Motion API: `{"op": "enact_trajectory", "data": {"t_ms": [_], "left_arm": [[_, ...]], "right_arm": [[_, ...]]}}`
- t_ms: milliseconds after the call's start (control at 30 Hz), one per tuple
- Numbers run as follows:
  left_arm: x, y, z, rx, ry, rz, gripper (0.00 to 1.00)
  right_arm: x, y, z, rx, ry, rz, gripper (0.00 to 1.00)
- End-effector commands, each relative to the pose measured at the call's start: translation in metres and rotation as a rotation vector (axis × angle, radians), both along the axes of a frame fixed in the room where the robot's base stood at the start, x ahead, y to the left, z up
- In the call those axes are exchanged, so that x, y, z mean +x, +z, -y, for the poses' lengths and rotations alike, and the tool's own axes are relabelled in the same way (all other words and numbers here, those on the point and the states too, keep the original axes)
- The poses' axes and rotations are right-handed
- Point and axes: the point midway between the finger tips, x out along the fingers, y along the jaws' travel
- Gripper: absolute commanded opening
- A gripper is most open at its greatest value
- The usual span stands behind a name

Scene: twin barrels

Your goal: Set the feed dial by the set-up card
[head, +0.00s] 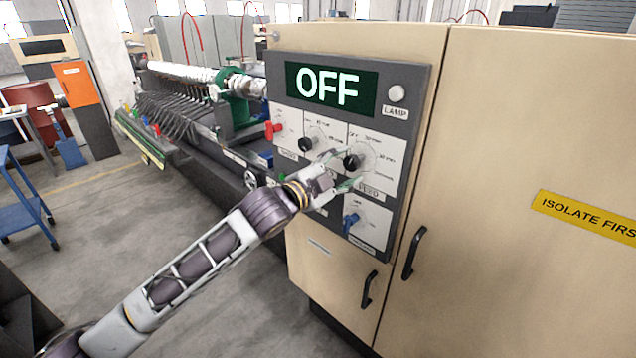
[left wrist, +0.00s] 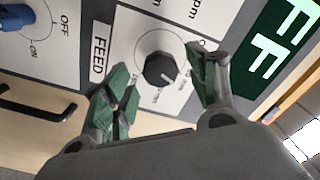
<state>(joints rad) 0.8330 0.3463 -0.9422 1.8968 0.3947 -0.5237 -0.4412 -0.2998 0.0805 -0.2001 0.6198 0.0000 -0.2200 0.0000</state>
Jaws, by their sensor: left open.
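The feed dial (head: 352,161) is a round black knob on a white plate at the right of the grey control panel. In the left wrist view the feed dial (left wrist: 159,69) has a pale pointer mark and sits beside the FEED label (left wrist: 97,52). My left gripper (head: 342,171) is open in front of the dial, with green-padded fingers. In the left wrist view its fingertips (left wrist: 160,78) lie on either side of the knob; I cannot tell whether they touch it. The scale print is too small to read fully. I cannot make out a set-up card. My right gripper is out of view.
The panel display (head: 331,88) reads OFF, with a lamp (head: 397,93) beside it. A second black dial (head: 306,144), a red knob (head: 273,129) and a blue switch (head: 350,223) are close by. Cabinet handles (head: 414,252) stick out below.

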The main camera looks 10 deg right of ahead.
Motion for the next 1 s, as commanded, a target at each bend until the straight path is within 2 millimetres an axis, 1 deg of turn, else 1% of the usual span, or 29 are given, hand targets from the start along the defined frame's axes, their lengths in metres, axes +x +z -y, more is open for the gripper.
{"op": "enact_trajectory", "data": {"t_ms": [100,633,800,1000], "left_arm": [[-0.007,-0.001,-0.011,0.001,0.002,-0.001,0.58],[-0.039,-0.001,-0.052,0.002,0.002,-0.002,0.58],[-0.047,-0.001,-0.062,0.002,0.001,-0.001,0.58],[-0.052,-0.001,-0.068,0.002,0.001,-0.001,0.58]], "right_arm": [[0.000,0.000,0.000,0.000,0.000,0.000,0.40],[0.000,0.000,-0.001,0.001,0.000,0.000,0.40],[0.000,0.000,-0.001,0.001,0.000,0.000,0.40],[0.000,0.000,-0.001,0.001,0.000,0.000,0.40]]}}
